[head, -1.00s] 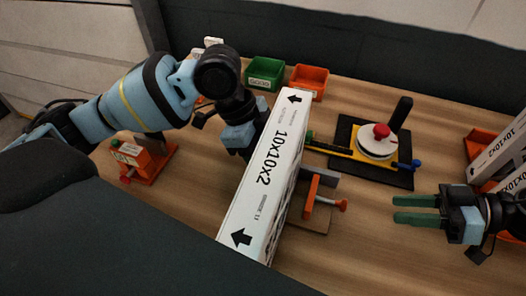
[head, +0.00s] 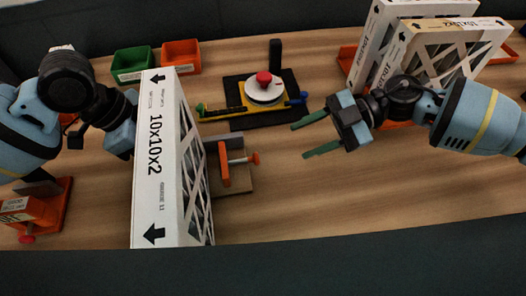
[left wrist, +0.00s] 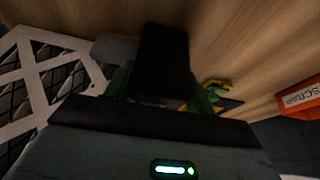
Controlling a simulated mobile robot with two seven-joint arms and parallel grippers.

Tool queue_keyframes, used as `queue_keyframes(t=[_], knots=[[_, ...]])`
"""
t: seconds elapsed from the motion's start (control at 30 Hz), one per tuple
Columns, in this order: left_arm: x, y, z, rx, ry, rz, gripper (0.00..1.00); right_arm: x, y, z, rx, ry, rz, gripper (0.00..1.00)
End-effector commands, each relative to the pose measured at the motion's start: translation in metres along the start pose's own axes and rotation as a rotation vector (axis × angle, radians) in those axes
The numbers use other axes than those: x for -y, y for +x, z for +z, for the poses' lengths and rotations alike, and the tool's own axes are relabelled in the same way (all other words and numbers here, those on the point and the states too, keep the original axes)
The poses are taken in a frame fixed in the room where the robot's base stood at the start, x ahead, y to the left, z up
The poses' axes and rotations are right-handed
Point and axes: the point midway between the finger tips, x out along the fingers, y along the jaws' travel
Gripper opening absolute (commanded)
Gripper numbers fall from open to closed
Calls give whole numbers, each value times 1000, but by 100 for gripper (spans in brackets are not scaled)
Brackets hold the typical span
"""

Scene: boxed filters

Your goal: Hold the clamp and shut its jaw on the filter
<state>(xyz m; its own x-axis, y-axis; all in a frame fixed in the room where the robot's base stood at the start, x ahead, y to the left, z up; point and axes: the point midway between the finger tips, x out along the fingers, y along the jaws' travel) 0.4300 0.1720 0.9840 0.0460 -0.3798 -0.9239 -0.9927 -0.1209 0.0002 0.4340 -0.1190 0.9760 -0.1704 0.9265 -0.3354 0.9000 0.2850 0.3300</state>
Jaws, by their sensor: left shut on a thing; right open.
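The filter (head: 152,150), a white box marked 10x10x2 with lattice sides, stands upright on its edge in the head view. The clamp's orange jaw (head: 222,163), with a screw and orange knob, is on the filter's right, next to a grey part. My left gripper (head: 124,134) is on the filter's left, its fingertips hidden there. In the left wrist view its green fingers are shut on a black block (left wrist: 160,55), apparently the clamp's handle, beside the filter's lattice (left wrist: 50,75). My right gripper (head: 302,140) is open and empty, right of the clamp's knob.
A green bin (head: 131,63) and an orange bin (head: 181,55) stand at the back. A gauge station (head: 263,93) with a red knob is behind the clamp. More boxed filters (head: 447,52) stand back right. An orange fixture (head: 38,208) is at left. The front right table is clear.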

Motion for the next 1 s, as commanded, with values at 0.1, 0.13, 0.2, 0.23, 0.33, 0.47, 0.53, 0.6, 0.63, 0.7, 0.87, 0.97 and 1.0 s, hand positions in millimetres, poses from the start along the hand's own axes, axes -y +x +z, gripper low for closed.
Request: queue_keyframes(t=[0.1, 0.13, 0.2, 0.23, 0.33, 0.47, 0.53, 0.6, 0.63, 0.7, 0.87, 0.97, 1.0], knots=[[0, -1, 0, 0, -1, -1, 16, 1, 0, -2, -2, -209, -2, 46], [0, -1, 0, 0, -1, -1, 16, 1, 0, -2, -2, -262, -3, 46], [0, -1, 0, 0, -1, -1, 16, 1, 0, -3, -1, -390, -3, 46], [0, -1, 0, 0, -1, -2, 16, 1, 0, -3, -1, -444, -3, 46], [0, -1, 0, 0, -1, -2, 16, 1, 0, -4, 0, -624, -3, 46], [0, -1, 0, -1, -1, -2, 16, 1, -1, -5, 1, -859, -5, 46], [0, -1, 0, -1, 0, -2, 16, 1, -1, -6, 3, -985, -5, 46], [0, -1, 0, -1, 0, -2, 16, 1, -2, -6, 5, -1111, -5, 46], [0, -1, 0, -1, 0, -2, 16, 2, -2, -6, 7, -1165, -6, 46], [0, -1, 0, -1, 0, -2, 16, 1, -3, -6, 9, -1290, -6, 46], [0, -1, 0, -1, 0, -2, 16, 2, -5, -6, 17, -1577, -11, 46], [0, -1, 0, -1, 0, -2, 16, 1, -7, -7, 24, -1756, -15, 46], [0, -1, 0, -1, 0, -2, 16, 1, -8, -6, 27, -1827, -18, 46]])
